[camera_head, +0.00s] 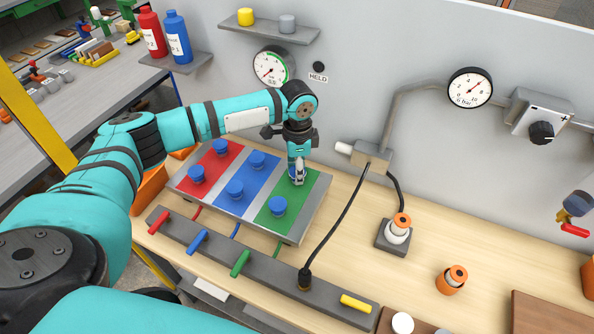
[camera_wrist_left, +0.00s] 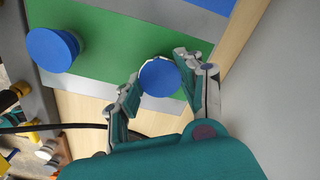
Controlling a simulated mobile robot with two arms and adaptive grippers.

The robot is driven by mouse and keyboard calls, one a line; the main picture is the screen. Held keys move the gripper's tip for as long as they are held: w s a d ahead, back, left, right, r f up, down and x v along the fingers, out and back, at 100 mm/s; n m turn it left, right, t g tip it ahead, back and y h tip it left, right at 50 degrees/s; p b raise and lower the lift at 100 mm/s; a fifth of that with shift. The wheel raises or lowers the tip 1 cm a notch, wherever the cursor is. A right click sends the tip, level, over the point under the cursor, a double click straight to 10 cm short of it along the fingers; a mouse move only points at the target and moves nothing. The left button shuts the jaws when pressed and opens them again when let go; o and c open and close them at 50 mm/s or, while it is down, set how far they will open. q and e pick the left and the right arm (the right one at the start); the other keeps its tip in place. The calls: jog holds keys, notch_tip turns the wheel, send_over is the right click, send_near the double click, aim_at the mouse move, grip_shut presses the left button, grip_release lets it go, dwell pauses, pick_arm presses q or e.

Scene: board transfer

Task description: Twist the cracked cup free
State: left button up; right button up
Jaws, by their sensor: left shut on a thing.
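A grey board (camera_head: 303,222) carries red, blue and green strips, with several round blue cups on it. My left gripper (camera_head: 298,172) points down over the far end of the green strip (camera_head: 310,194). In the left wrist view its fingers (camera_wrist_left: 160,74) are shut on a blue cup (camera_wrist_left: 160,79), one finger at each side. Another blue cup (camera_head: 278,206) stands at the near end of the green strip and also shows in the left wrist view (camera_wrist_left: 52,50). No crack can be made out on any cup. My right gripper is out of view.
A dark rail (camera_head: 262,270) with red, blue, green and yellow levers lies in front of the board. A black hose (camera_head: 338,222) rises from it to a wall fitting (camera_head: 371,158). Orange-and-white parts (camera_head: 397,229) stand to the right. Two gauges hang on the grey wall behind.

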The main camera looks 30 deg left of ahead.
pick_arm(q)
jog(key=shift+r+n+p, duration=0.15)
jog(key=shift+n+p, duration=1.25)
jog(key=shift+p, duration=0.5)
jog(key=shift+n+p, duration=0.45)
jog(key=shift+n, duration=0.05)
jog(key=shift+n+p, duration=0.3)
jog(key=shift+p, duration=0.2)
jog(key=shift+n+p, duration=1.6)
jog(key=shift+p, duration=0.3)
jog(key=shift+n, duration=0.3)
